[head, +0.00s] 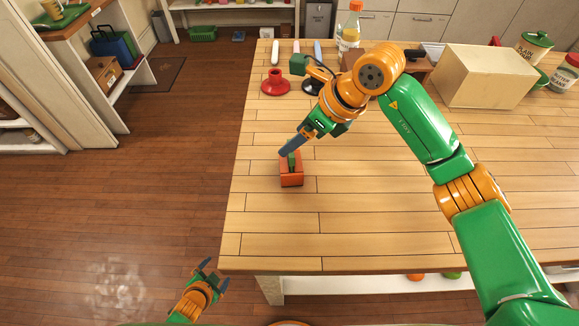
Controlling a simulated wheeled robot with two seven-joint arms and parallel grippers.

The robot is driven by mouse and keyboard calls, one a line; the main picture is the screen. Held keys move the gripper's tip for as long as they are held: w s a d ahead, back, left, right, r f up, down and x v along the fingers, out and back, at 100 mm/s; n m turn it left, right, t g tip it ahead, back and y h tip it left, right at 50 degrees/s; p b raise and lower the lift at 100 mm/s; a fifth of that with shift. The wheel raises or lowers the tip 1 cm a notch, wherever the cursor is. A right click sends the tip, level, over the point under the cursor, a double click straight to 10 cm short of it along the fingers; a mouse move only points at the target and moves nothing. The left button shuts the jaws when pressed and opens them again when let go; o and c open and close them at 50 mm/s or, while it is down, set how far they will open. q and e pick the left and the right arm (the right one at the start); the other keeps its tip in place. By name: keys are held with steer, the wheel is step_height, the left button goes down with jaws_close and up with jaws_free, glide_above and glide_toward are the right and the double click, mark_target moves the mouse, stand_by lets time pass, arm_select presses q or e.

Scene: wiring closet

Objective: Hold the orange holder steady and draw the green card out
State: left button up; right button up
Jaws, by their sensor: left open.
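The orange holder (291,180) stands on the wooden table, near its left edge. The green card (292,160) stands upright in the holder, with only its upper part showing. My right gripper (287,150) reaches down from the upper right, its dark finger just above and beside the card. I cannot tell whether it touches the card or how far its jaws are apart. My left gripper (216,271) is low in the picture, off the table's front left corner. It is open and empty, well away from the holder.
A red stand (275,84) is at the table's far left. A cream box (484,77), a bottle (349,27) and jars (533,44) stand at the back. The table (265,225) is clear around the holder and in front of it.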

arm_select(q)
steer(key=w+r+m+t+h, duration=0.2)
steer(key=w+r+m+t, duration=0.45)
steer(key=w+r, duration=0.65)
steer(key=w+d+r+m+h, duration=0.3)
steer(key=r+m, duration=0.4)
steer(key=r, duration=0.1)
steer(key=w+d+r+m+g+h, duration=0.1)
steer(key=w+d+r+m+h, duration=0.2)
steer(key=r+m, duration=0.4)
steer(key=w+d+r+m+h, duration=0.3)
steer(key=r+m, duration=0.5)
steer(key=m, duration=0.1)
steer(key=shift+d+r+h, duration=0.25)
steer(key=shift+r+h, duration=0.05)
steer(key=shift+r, duration=0.05)
steer(key=s+d+r+m+g+h, duration=0.1)
steer(key=s+d+m+g, duration=0.2)
steer(key=m+g, duration=0.25)
steer(key=m+g+y, duration=0.1)
steer(key=m+g, duration=0.3)
steer(key=m, duration=0.2)
glide_toward(286, 166)
steer(key=shift+w+d+f, duration=0.1)
steer(key=shift+w+f, duration=0.35)
steer(key=shift+f, duration=0.15)
steer(key=shift+d+f, duration=0.2)
steer(key=x, duration=0.9)
steer(key=shift+w+d+f, duration=0.1)
jaws_close()
